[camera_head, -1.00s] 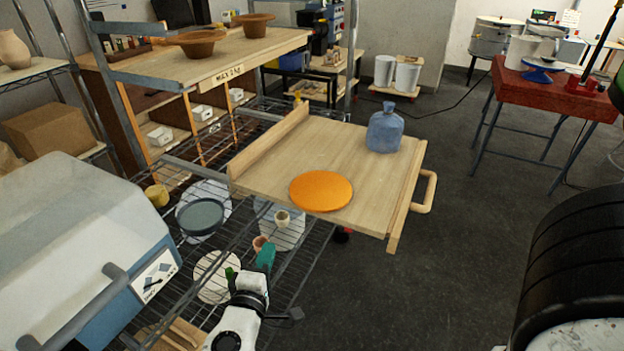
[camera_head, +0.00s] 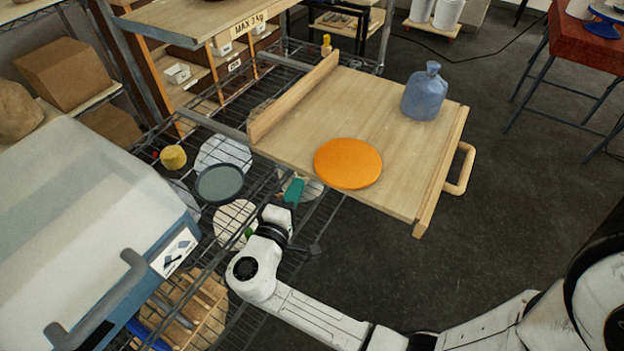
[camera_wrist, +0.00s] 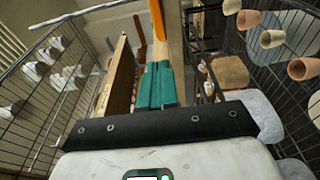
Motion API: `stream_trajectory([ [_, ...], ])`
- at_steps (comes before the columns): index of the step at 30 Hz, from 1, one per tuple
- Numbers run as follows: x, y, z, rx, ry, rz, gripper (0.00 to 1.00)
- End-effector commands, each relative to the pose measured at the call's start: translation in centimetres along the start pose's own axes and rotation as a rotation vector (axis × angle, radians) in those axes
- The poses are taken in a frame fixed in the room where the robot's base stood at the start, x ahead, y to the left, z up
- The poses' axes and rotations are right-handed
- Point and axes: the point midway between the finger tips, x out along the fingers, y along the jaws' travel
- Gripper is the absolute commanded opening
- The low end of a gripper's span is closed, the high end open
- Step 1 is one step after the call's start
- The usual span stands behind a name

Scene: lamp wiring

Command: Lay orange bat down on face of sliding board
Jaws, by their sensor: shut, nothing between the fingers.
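The orange bat (camera_head: 348,163) is a round flat disc. It lies flat on the face of the pale wooden sliding board (camera_head: 400,160), near the board's front edge. My gripper (camera_head: 293,190), with teal fingers, is below and left of the bat in the head view, outside the board's front edge and apart from the bat. In the wrist view the teal fingers (camera_wrist: 156,85) are together with nothing between them. An orange edge of the bat (camera_wrist: 158,20) shows beyond the fingertips at the top.
A blue bottle (camera_head: 424,92) stands on the board's far right part. A wooden handle (camera_head: 461,170) sticks out at the board's right edge. A wire rack (camera_head: 190,255) holding discs and small pots is at left. Open floor (camera_head: 500,230) lies to the right.

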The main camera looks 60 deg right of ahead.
Motion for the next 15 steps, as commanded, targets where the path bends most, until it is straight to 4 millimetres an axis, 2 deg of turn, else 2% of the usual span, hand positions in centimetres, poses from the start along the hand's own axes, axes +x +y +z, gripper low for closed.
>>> stream_trajectory([
  [6, 2.1, 0.2, 2.2, -0.002, -0.003, -0.001, 0.0],
  [15, 2.8, 0.0, 2.9, 0.0, 0.0, 0.0, 0.0],
])
